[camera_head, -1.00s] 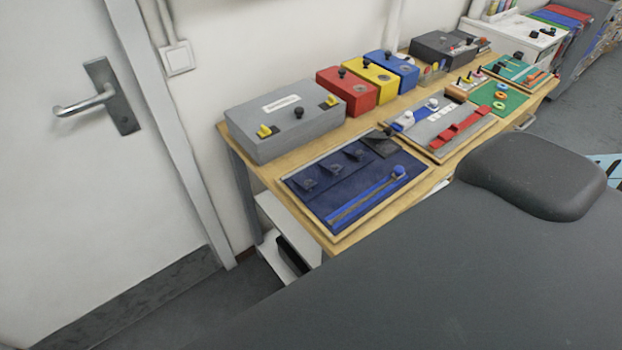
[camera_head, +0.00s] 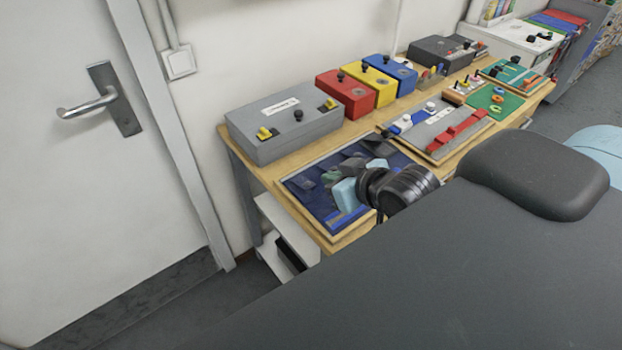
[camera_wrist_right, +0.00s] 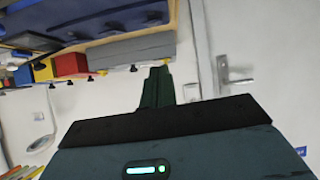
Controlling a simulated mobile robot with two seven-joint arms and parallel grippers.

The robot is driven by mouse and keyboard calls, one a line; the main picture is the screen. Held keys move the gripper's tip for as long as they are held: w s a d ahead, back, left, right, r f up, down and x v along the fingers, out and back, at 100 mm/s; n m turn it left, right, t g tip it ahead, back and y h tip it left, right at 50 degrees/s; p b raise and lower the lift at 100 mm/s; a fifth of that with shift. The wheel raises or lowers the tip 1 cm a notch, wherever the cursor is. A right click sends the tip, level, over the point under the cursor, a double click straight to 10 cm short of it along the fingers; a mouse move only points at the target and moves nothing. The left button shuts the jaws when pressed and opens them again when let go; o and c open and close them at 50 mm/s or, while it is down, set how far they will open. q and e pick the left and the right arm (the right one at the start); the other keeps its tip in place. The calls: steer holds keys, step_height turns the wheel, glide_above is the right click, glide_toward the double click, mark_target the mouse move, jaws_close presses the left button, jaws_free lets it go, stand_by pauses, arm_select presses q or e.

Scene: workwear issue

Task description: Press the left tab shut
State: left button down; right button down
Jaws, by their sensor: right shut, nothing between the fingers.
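A dark blue board (camera_head: 318,212) in a wooden frame lies at the near left end of the table. It carries small dark tabs; the left tab (camera_head: 304,183) shows at its left side, with its flap seeming raised. My right gripper (camera_head: 330,178) is over the board, its fingertips just right of the left tab; I cannot tell whether they touch it. The gripper hides the middle and right of the board, including much of the blue strip. In the right wrist view its dark green fingers (camera_wrist_right: 157,88) are together and empty. My left gripper is not in view.
A grey box (camera_head: 270,145) with yellow latches stands behind the board. Red (camera_head: 347,97), yellow (camera_head: 371,87) and blue (camera_head: 390,72) boxes stand further along. A grey board with red pieces (camera_head: 440,138) lies right of the gripper. A door (camera_head: 60,180) is at the left.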

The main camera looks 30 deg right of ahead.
steer(key=r, duration=0.1)
glide_above(311, 187)
steer(key=f, duration=0.4)
steer(key=shift+w+a+f, duration=0.2)
steer(key=shift+w+f, duration=0.1)
step_height(311, 187, down, 2)
steer(key=shift+f, duration=0.2)
steer(key=shift+s+d+f, duration=0.1)
steer(key=shift+s+f, duration=0.25)
steer(key=shift+f, duration=0.5)
